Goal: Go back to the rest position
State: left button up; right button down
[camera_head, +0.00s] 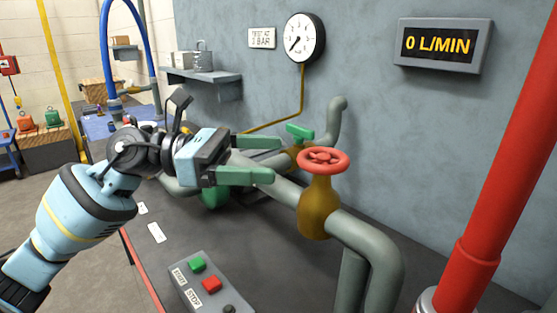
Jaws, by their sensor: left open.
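My left gripper (262,159) is in the head view, reaching in from the left over the dark bench. Its two green fingers are apart with nothing between them, and they point right toward a brass valve (317,205) with a red handwheel (323,161). The fingertips appear short of the handwheel. A second valve with a green handle (299,132) is just behind the fingers. My right gripper is not in view.
Grey pipes (372,245) run along the bench (220,235). A control box (206,286) with green and red buttons stands in front. A red post (500,150) rises at right. A gauge (304,37), a flow display (444,45) and a shelf (205,77) are on the wall.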

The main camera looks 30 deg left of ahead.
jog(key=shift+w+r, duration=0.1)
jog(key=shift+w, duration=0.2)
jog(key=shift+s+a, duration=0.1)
